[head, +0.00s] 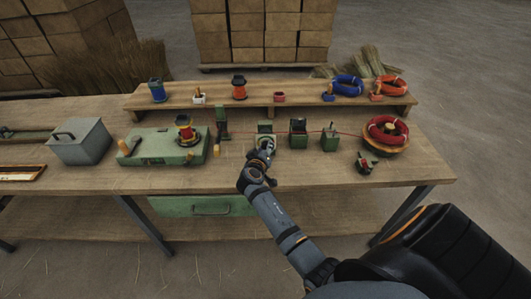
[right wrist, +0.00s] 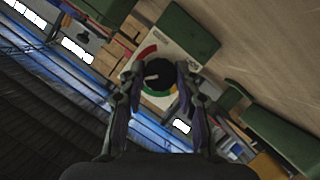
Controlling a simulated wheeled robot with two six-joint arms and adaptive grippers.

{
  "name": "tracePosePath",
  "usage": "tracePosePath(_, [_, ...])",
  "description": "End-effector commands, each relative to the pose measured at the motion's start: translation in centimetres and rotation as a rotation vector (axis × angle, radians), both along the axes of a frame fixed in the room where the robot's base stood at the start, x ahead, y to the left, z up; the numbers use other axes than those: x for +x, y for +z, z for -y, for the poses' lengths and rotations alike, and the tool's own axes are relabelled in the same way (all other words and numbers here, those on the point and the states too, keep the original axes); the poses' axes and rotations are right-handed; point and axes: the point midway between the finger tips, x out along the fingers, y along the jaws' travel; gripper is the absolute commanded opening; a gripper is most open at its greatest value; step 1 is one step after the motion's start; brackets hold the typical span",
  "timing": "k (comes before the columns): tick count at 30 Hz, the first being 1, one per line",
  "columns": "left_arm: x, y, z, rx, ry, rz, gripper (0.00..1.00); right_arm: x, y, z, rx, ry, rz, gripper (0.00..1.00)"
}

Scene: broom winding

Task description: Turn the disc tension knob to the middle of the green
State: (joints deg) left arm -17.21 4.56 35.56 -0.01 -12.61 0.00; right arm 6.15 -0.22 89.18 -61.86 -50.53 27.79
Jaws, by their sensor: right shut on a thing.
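The disc tension knob (right wrist: 159,75) is a dark round knob with a pale pointer mark, seen face-on in the right wrist view. A dial with red, yellow and green bands (right wrist: 146,52) surrounds it on a pale plate. In the head view, the knob is hidden behind my right gripper (head: 266,150), at the front of a small green unit (head: 265,128). In the right wrist view, my right gripper (right wrist: 160,84) has one finger on each side of the knob and is shut on it. The pointer mark points left in that view. My left gripper is not in view.
A red line runs across the bench from a spool on a green machine (head: 160,147) to a red coil (head: 388,129) at right. Green units (head: 299,134) stand close beside the gripper. A raised shelf (head: 300,101) is behind.

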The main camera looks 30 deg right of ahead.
Motion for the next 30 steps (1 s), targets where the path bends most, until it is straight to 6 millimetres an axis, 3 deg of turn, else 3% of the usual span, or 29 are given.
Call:
tracePosePath(1, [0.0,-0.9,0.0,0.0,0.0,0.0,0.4,0.0,-0.6,-0.1,-0.035,0.0,-0.023,0.01])
tracePosePath(15, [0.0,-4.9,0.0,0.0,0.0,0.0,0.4,0.1,-0.7,-0.2,-0.394,0.0,-0.243,0.01])
tracePosePath(30, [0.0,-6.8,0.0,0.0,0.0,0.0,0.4,0.1,-0.6,-0.3,-0.6,0.002,-0.37,0.01])
